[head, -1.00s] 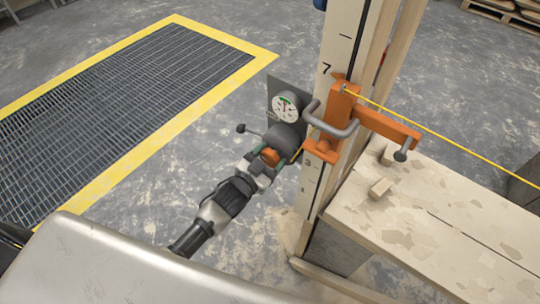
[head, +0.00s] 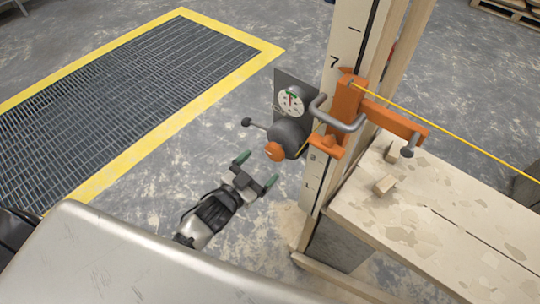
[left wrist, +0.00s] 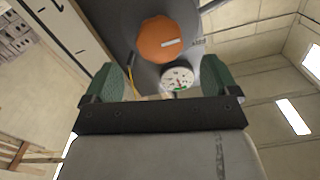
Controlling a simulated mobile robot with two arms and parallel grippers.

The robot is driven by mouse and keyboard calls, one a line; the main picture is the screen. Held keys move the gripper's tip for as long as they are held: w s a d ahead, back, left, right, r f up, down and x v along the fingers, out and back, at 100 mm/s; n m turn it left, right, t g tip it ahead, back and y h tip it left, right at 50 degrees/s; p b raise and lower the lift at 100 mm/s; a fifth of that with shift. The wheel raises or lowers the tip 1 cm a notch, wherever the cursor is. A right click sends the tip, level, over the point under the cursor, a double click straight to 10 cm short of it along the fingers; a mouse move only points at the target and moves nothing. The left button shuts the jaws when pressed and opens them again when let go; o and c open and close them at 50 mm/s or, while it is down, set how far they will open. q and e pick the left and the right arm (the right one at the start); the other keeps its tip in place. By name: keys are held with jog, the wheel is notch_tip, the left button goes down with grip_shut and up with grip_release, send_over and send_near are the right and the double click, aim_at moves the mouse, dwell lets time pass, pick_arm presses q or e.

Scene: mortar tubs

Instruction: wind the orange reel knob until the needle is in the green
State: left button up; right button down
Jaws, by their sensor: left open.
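The orange reel knob (head: 275,151) sits on the front of a dark grey reel (head: 290,138) mounted at the post. In the left wrist view the knob (left wrist: 170,40) shows a white mark on its face. The white round gauge (head: 291,101) is above the reel; it also shows in the left wrist view (left wrist: 178,78), with a green band. The needle is too small to read surely. My left gripper (head: 256,170) is open and empty, its green-padded fingers apart, a little short of the knob and not touching it. My right gripper is not in view.
An orange clamp bracket (head: 347,112) with a grey handle grips the wooden post (head: 349,50). A yellow line (head: 450,133) runs from it to the right over a plank bench (head: 440,235). A thin lever (head: 247,122) sticks out left of the reel. A yellow-edged floor grate (head: 130,100) lies left.

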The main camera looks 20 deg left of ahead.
pick_arm(q)
jog(key=v, duration=0.4)
jog(key=shift+w, duration=0.1)
dwell(1.2)
jog(key=s+a+f+n+g+y, duration=0.2)
jog(key=s+f+g, duration=0.3)
jog(key=f, duration=0.9)
jog(key=s+a+f+n+g+y, duration=0.1)
jog(key=s+a+f+g+y, duration=0.35)
jog(key=f, duration=0.85)
jog(key=s+f+g, duration=0.2)
jog(key=s+f, duration=0.2)
jog(key=s, duration=0.3)
jog(key=s+d+f+g+p, duration=0.1)
jog(key=s+f, duration=0.3)
jog(key=s, duration=0.4)
jog(key=s+f+n+g, duration=0.1)
jog(key=s+f+g, duration=0.2)
jog(key=s, duration=0.4)
jog(key=shift+s+d+f+p, duration=0.2)
jog(key=shift+s+f+p, duration=0.15)
jog(key=shift+f, duration=0.3)
